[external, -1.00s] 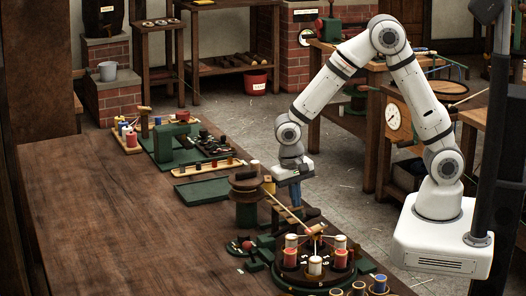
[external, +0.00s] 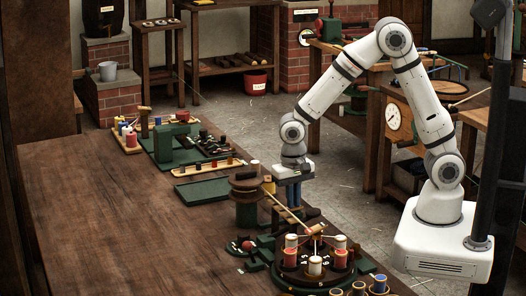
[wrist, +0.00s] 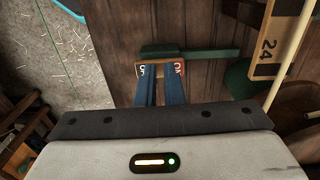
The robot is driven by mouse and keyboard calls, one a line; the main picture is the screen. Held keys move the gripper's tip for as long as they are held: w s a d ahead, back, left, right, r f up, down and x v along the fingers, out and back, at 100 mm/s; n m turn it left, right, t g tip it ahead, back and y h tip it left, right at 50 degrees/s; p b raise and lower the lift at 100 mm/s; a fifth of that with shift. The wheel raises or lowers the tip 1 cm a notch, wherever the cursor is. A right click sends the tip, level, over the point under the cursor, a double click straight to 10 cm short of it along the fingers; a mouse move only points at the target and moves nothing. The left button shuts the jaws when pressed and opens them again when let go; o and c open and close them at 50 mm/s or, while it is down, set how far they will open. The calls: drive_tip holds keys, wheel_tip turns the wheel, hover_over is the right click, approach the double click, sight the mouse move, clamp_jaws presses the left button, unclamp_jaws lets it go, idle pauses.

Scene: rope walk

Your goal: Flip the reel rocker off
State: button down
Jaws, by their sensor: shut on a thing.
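The reel rocker (wrist: 179,69) sits at the wooden bench's edge in the wrist view. It is a small brown-framed switch with a red ON label at its right end and a pale, partly hidden label at its left end. My gripper (wrist: 160,82) has its two blue fingers down on the rocker, between the labels, shut on its middle part. The fingertips hide that part, so I cannot tell which way it is tilted. In the external view my gripper (external: 293,192) points down beside the bench's right edge. The rocker cannot be made out there.
A dark round post (external: 246,190) stands left of my gripper, with a pale rod (external: 287,212) slanting from it. A round stand with several spools (external: 315,266) is nearer the camera. A green tray (external: 202,189) lies farther left. The bench's left part (external: 110,220) is clear.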

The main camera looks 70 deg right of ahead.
drive_tip(key=shift+s+f, duration=0.1)
drive_tip(key=shift+f, duration=0.2)
drive_tip(key=shift+r+p, duration=0.35)
wheel_tip(320, 180, up, 14)
drive_tip(key=p, duration=0.2)
drive_tip(key=shift+w+a, duration=0.2)
drive_tip(key=shift+w, duration=0.1)
drive_tip(key=shift+w+a+g+h, duration=0.7)
drive_tip(key=shift+w+g, duration=0.1)
drive_tip(key=shift+w, duration=0.15)
drive_tip(key=shift+f, duration=0.15)
drive_tip(key=x, duration=1.4)
drive_tip(key=shift+d, duration=0.1)
